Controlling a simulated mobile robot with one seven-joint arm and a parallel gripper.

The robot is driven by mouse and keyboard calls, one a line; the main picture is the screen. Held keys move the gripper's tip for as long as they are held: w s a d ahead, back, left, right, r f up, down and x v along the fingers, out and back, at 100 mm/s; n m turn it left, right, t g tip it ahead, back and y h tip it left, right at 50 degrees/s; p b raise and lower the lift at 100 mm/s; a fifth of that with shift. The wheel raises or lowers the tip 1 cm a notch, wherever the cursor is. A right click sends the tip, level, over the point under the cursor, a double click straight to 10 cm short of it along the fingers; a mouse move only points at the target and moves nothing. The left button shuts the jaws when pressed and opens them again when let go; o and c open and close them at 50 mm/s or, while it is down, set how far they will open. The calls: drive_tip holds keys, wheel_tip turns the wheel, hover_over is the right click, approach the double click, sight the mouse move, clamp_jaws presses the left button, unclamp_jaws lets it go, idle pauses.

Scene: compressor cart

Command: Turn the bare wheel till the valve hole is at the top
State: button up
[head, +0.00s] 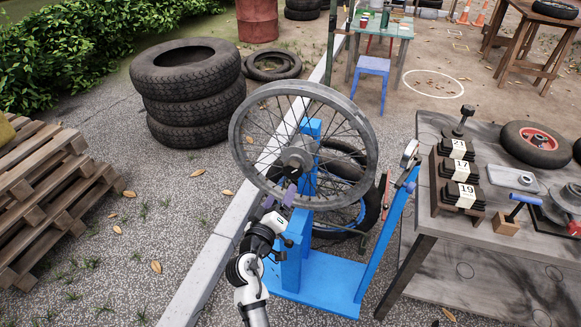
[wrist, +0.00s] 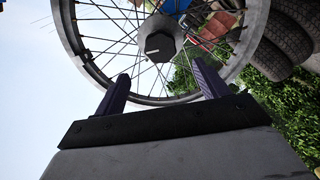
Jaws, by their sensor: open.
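The bare wheel (head: 362,124) is a grey spoked rim with no tyre, mounted upright on a blue stand (head: 318,275). Its grey hub (head: 296,160) is at the middle. The valve hole is too small to make out. My gripper (head: 283,196) is in front of the wheel, just below the hub. In the wrist view my gripper (wrist: 160,88) has its two purple fingers apart, with spokes and part of the rim (wrist: 70,30) beyond them. Nothing is held between the fingers. I cannot tell whether they touch the spokes.
A workbench (head: 450,232) with numbered black blocks (head: 459,170) stands at the right. A tyre with a blue-lit rim (head: 365,215) is behind the stand. Stacked tyres (head: 190,95) and wooden pallets (head: 40,180) are at the left. The paving left of the kerb (head: 215,265) is mostly clear.

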sight(290, 173)
drive_tip(key=p+x, duration=0.2)
drive_tip(key=x, duration=0.9)
drive_tip(key=shift+p, duration=0.35)
drive_tip(key=shift+a, duration=0.1)
drive_tip(key=c, duration=1.4)
drive_tip(key=shift+n, duration=0.3)
drive_tip(key=n+p, duration=0.1)
drive_tip(key=n, duration=0.3)
drive_tip(key=shift+f+n+p, duration=0.1)
drive_tip(key=shift+n+p, duration=0.55)
drive_tip(key=shift+n, duration=1.45)
